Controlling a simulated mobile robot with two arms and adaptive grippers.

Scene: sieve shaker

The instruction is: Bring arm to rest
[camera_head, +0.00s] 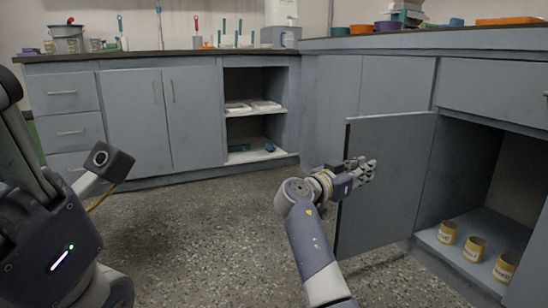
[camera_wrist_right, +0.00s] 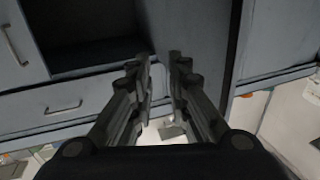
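My right arm reaches in from the bottom middle of the head view. Its gripper (camera_head: 368,170) is in front of the open grey cabinet door (camera_head: 388,205), near the door's free edge. Whether it touches the door cannot be told. In the right wrist view the two fingers of the right gripper (camera_wrist_right: 160,62) stand apart, with a narrow gap and nothing held between them. Parts of my own body show at the left of the head view. My left gripper is not in view.
The open right cabinet holds several yellow labelled cups (camera_head: 475,249) on its floor (camera_head: 455,262). An open shelf unit (camera_head: 285,112) stands at the back. Tools and containers sit on the back counter (camera_head: 150,54). The speckled floor (camera_head: 210,225) is clear in the middle.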

